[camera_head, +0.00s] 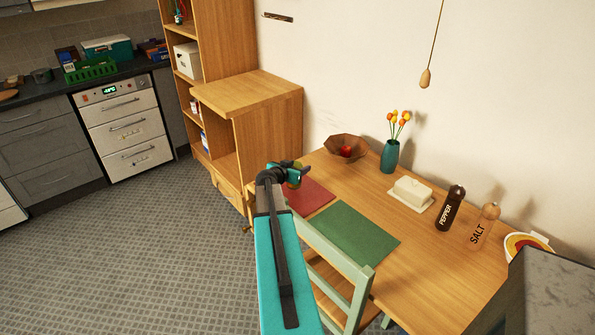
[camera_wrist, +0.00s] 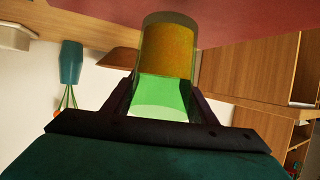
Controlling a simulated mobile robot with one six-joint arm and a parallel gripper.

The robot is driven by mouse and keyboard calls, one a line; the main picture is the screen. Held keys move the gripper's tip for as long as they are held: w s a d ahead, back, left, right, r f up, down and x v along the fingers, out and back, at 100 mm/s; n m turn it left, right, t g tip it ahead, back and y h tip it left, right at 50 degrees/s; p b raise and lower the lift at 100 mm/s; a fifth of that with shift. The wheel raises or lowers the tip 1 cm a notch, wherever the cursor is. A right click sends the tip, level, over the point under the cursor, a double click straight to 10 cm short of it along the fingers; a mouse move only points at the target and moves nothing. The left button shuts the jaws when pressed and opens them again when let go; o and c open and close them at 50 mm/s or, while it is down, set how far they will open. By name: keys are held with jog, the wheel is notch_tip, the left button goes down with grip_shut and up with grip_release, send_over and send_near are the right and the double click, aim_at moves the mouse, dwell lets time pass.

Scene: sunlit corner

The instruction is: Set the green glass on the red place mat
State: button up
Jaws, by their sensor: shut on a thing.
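My gripper (camera_head: 288,172) is at the far-left part of the table, over the red place mat (camera_head: 312,196). It is shut on the green glass (camera_wrist: 165,90), whose clear green wall shows between the fingers in the wrist view, with orange-yellow contents inside. In the head view the glass is mostly hidden by my gripper. The red mat also shows in the wrist view (camera_wrist: 250,22), across the top behind the glass's end. I cannot tell whether the glass touches the mat.
A green place mat (camera_head: 350,235) lies beside the red one. A brown bowl (camera_head: 345,148) with a red fruit, a teal vase (camera_head: 390,156), a butter dish (camera_head: 411,193), and pepper (camera_head: 451,208) and salt (camera_head: 483,226) mills stand farther along. A green chair (camera_head: 335,250) is at the near edge.

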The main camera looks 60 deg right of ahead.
jog(key=shift+f, duration=0.95)
jog(key=shift+f, duration=0.15)
jog(key=o, duration=1.3)
jog(key=shift+r, duration=0.2)
jog(key=shift+b+v, duration=0.5)
jog(key=shift+v, duration=1.3)
jog(key=shift+b+v, duration=1.2)
jog(key=shift+v, duration=3)
jog(key=shift+f, duration=0.15)
